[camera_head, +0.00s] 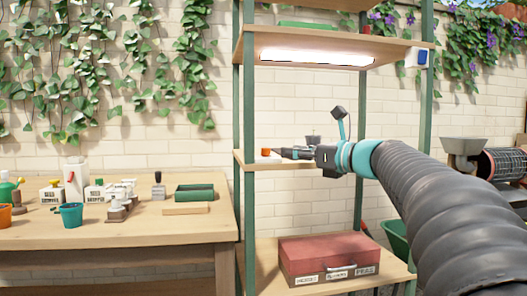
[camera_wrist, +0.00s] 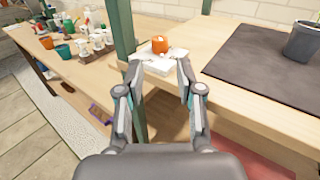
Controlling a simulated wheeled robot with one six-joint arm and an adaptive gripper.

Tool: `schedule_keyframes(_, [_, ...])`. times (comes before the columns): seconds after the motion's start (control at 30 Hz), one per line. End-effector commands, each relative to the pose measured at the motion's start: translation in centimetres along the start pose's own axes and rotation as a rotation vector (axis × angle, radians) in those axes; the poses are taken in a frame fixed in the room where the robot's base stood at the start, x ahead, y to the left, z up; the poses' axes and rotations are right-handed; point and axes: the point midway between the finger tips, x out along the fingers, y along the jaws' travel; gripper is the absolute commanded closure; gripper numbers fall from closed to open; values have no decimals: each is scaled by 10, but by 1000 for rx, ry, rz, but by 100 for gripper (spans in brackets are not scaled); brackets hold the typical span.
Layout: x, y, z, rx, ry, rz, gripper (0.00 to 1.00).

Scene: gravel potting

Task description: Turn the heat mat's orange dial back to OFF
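The orange dial (camera_wrist: 160,44) stands on a white control box (camera_wrist: 164,62) at the left end of the middle shelf, beside a green post. A small light mark shows on the dial; I cannot read any lettering. In the head view the dial (camera_head: 265,152) is just left of my gripper's tips. The dark heat mat (camera_wrist: 262,70) lies on the shelf to the right in the wrist view. My gripper (camera_wrist: 159,72) is open, its two fingers apart and empty, pointing toward the dial. The fingertips are short of the dial and do not appear to touch it.
A dark pot (camera_wrist: 302,42) stands on the mat. The green post (camera_wrist: 123,30) rises close to my left finger. A lit lamp (camera_head: 317,57) hangs under the shelf above. A potting bench (camera_head: 120,232) with several pots and bottles stands at left; a red toolbox (camera_head: 330,257) is below.

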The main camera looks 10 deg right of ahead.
Motion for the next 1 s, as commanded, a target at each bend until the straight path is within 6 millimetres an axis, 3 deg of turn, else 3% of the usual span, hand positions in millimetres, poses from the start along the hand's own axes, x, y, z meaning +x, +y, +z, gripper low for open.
schedule_keyframes(0.3, [61, 1, -1, -1, 1, 3, 63])
schedule_keyframes(0.5, [87, 1, 0, -2, 1, 1, 63])
schedule_keyframes(0.7, [98, 1, 0, -2, 1, 0, 63])
schedule_keyframes(0.97, [99, 0, 0, -2, 1, -1, 63])
schedule_keyframes(1.0, [99, 0, 0, -2, 1, -1, 68])
